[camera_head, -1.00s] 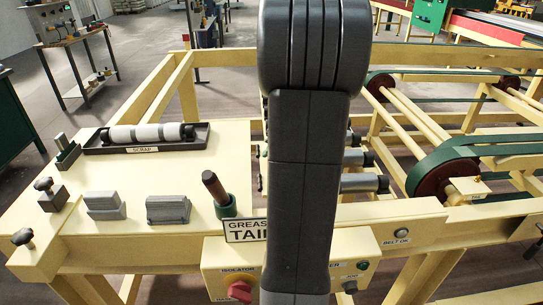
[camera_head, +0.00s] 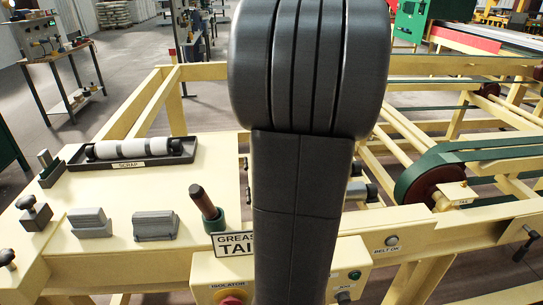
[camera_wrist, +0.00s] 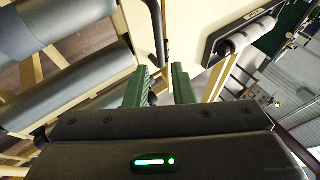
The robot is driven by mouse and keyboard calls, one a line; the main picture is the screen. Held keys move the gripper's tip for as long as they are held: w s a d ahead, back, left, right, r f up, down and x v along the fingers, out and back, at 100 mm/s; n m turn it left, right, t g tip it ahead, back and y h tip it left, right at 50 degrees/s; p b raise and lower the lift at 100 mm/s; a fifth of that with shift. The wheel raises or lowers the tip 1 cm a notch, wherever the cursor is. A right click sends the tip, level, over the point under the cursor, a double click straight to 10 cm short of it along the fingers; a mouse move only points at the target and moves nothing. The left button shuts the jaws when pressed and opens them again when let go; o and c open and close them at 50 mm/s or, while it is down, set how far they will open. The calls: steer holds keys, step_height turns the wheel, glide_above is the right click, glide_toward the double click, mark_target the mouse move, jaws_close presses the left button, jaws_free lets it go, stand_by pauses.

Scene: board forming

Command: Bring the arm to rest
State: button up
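My dark grey arm stands upright across the middle of the head view, its rounded joint large and close to the camera. My gripper is hidden in the head view. In the wrist view my gripper (camera_wrist: 162,86) shows two green fingers with a gap between them. I see nothing held in the gap. The fingers point out over the cream frame and rollers (camera_wrist: 65,95) of the machine, and I see no contact.
On the cream bench top lie a black scrap tray (camera_head: 185,157) with a roller, two grey blocks (camera_head: 155,226) and a brown-handled tool in a green holder (camera_head: 208,208). A red isolator knob (camera_head: 231,300) is below. Green belts and a pulley (camera_head: 435,185) stand at right.

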steer(key=shift+v, duration=1)
steer(key=p+x, duration=0.2)
steer(key=x, duration=1.1)
steer(key=shift+w+a, duration=0.2)
steer(key=shift+a, duration=0.2)
steer(key=shift+s+h+p, duration=0.1)
steer(key=shift+h+p, duration=0.25)
steer(key=shift+h, duration=0.15)
steer(key=shift+f, duration=0.1)
steer(key=shift+f+b, duration=0.15)
steer(key=shift+b, duration=0.35)
